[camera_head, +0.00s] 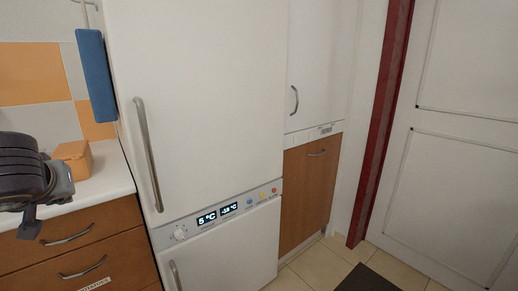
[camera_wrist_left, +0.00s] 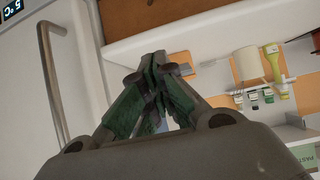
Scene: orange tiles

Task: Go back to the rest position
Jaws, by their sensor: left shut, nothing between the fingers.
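My left gripper (camera_head: 32,212) is at the left edge of the head view, in front of the wooden drawers and beside the white counter. In the left wrist view its two fingers (camera_wrist_left: 158,75) meet at their tips, shut and empty. My right gripper is in neither view.
A tall white fridge (camera_head: 205,100) with a long handle and a lit display stands in the middle. An orange box (camera_head: 73,158) sits on the counter (camera_head: 112,172). A blue object (camera_head: 96,75) hangs beside the fridge. A white door (camera_head: 455,130) is at right.

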